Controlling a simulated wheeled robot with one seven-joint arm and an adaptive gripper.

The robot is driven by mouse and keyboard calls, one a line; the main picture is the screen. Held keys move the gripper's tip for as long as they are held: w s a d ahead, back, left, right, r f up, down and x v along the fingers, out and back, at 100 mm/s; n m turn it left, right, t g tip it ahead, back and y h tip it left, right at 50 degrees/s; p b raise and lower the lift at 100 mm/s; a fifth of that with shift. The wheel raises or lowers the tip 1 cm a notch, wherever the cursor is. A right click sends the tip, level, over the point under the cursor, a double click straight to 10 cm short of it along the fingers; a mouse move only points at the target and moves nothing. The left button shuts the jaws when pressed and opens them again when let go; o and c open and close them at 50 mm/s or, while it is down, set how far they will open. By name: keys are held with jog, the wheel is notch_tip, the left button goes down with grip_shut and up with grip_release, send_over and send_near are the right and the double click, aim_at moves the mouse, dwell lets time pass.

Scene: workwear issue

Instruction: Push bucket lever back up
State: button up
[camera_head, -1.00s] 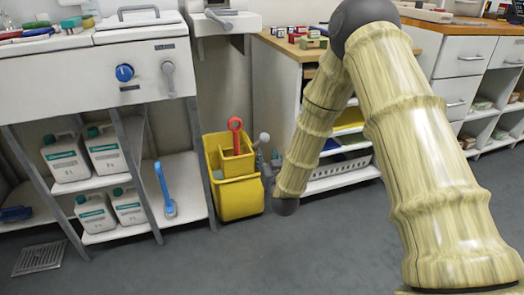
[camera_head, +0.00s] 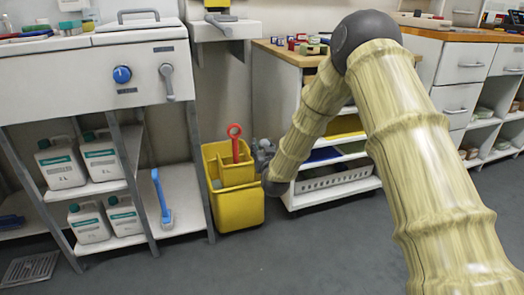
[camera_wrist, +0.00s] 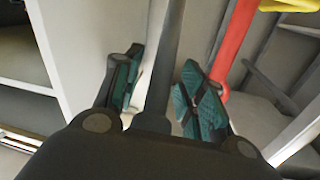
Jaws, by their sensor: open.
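The yellow mop bucket (camera_head: 238,208) stands on the floor between the sink unit and the bench. A red ring-topped handle (camera_head: 234,145) rises from it; a red bar (camera_wrist: 236,45) shows in the wrist view. My gripper (camera_head: 263,154) is at the bucket's right side, small and partly hidden by my arm. In the wrist view its teal-padded fingers (camera_wrist: 158,90) are apart. A dark grey rod (camera_wrist: 165,60), seemingly the bucket lever, runs between them; I cannot tell whether they touch it. A pale knob shows beside my gripper in the head view.
The sink unit (camera_head: 80,70) with shelved white bottles and a blue brush (camera_head: 162,195) is left of the bucket. A wooden-topped bench (camera_head: 275,55) with shelves is close on the right. The floor in front (camera_head: 200,265) is clear.

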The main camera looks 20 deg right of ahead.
jog(key=shift+w, duration=0.2)
grip_shut()
jog(key=shift+d, duration=0.1)
jog(key=shift+r, duration=0.15)
